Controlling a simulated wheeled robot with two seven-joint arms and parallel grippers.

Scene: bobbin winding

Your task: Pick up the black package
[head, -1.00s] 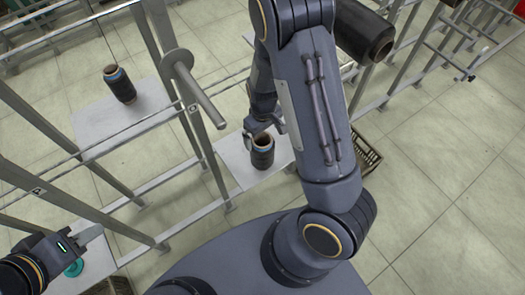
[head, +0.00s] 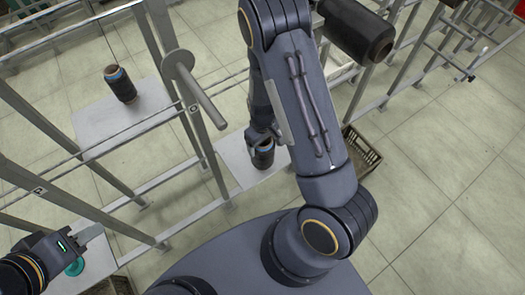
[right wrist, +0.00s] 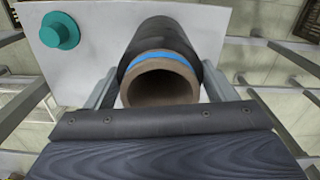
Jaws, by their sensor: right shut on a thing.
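The black package, a bobbin of black yarn on a brown tube with a blue band, stands on a light grey plate in the middle of the head view (head: 263,156). It also fills the middle of the right wrist view (right wrist: 165,45), seen down its open tube end. My right gripper (head: 258,137) is at the bobbin's top, with one finger on each side in the right wrist view, shut on it. My left gripper (head: 88,234) is at the lower left of the head view, beside a teal round piece (head: 74,267); its fingertips are too small to judge.
Another black bobbin (head: 120,84) stands on a plate at the left. A large black roll (head: 355,30) is on the rack at the upper right. A grey peg (head: 200,90) and metal frame bars stand left of my right arm. A crate (head: 361,155) lies on the floor.

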